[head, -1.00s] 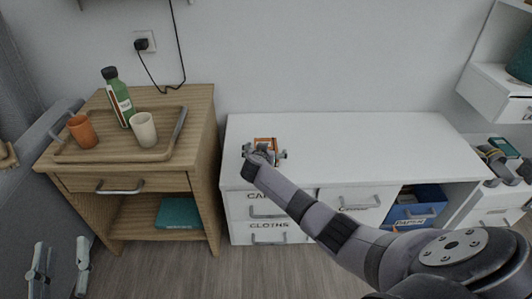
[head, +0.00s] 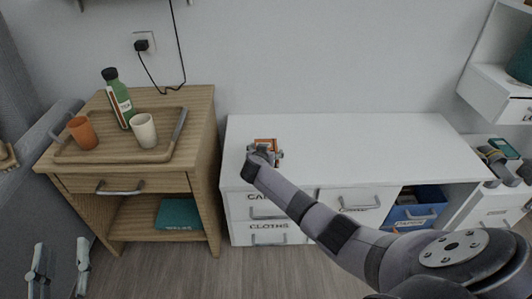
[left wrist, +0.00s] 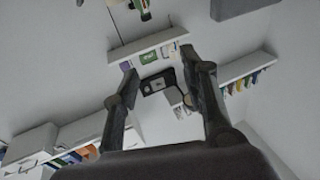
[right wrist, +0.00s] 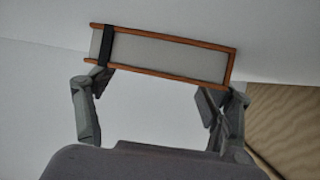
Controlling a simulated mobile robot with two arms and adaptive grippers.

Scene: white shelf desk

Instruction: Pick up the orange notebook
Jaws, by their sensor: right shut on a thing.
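The orange notebook (head: 265,142) stands at the left part of the white desk top, partly hidden behind my right gripper (head: 265,155). In the right wrist view the notebook (right wrist: 170,54) shows its pale page edge, orange cover edges and a black band near its left end. My right gripper (right wrist: 158,108) has its fingers at the notebook's near side and is shut on it. I cannot tell whether the notebook touches the desk. My left gripper (head: 57,272) is at the lower left of the head view, its fingers apart and empty, also in the left wrist view (left wrist: 158,75).
The white desk (head: 350,140) is otherwise clear on top. At left, a wooden cabinet (head: 205,120) carries a tray (head: 177,135) with a green bottle (head: 119,98), an orange cup (head: 82,132) and a cream cup (head: 144,130). A teal book (head: 180,213) lies on its lower shelf.

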